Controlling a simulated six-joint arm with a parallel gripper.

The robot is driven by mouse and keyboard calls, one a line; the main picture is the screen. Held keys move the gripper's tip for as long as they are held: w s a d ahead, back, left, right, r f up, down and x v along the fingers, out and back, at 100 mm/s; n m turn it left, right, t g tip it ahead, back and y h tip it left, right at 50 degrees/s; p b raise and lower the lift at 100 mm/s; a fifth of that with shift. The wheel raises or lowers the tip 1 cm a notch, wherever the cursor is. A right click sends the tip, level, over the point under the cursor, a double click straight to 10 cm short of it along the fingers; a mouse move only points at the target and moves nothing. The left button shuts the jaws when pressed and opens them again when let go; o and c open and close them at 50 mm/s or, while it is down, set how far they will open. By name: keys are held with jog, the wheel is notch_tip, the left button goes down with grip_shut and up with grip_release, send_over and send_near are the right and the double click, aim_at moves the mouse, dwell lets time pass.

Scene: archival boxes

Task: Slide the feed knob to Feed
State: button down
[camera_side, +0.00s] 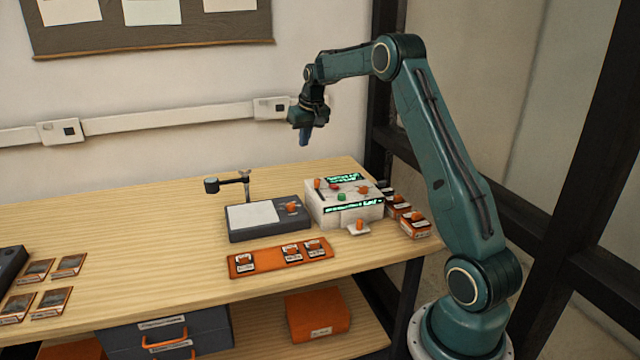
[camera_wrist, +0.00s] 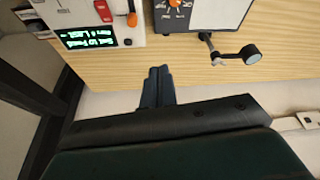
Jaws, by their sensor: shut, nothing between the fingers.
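A white control box (camera_side: 325,213) stands at the right of the bench and shows in part at the upper left of the wrist view (camera_wrist: 68,15). An orange knob (camera_side: 317,183) sits at the far left of its top, at one end of a dark slot. It also shows in the wrist view (camera_wrist: 132,19). I cannot read any label that marks Feed. A second orange knob (camera_side: 363,190) is at the top's right. My gripper (camera_side: 304,140) is shut and empty, pointing down high above the box, apart from it. Its closed fingers (camera_wrist: 158,72) show in the wrist view.
A grey scanner unit (camera_side: 240,236) with a small post-mounted camera (camera_side: 211,185) stands left of the box. An orange tray (camera_side: 240,271) lies in front. Small boxes (camera_side: 414,228) stand at right. The bench's left middle (camera_side: 130,235) is clear.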

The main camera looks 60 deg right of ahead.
send_over(317, 185)
jog(key=w+d, duration=0.2)
jog(key=w, duration=0.1)
jog(key=shift+m, duration=0.3)
jog(key=f, duration=0.4)
jog(key=shift+s+d+f, duration=0.1)
jog(key=shift+s+d, duration=0.05)
jog(key=shift+s, duration=0.1)
jog(key=shift+f, duration=0.1)
jog(key=x, duration=1)
jog(key=shift+s, duration=0.35)
jog(key=shift+s+a, duration=1.2)
jog(key=shift+s, duration=0.2)
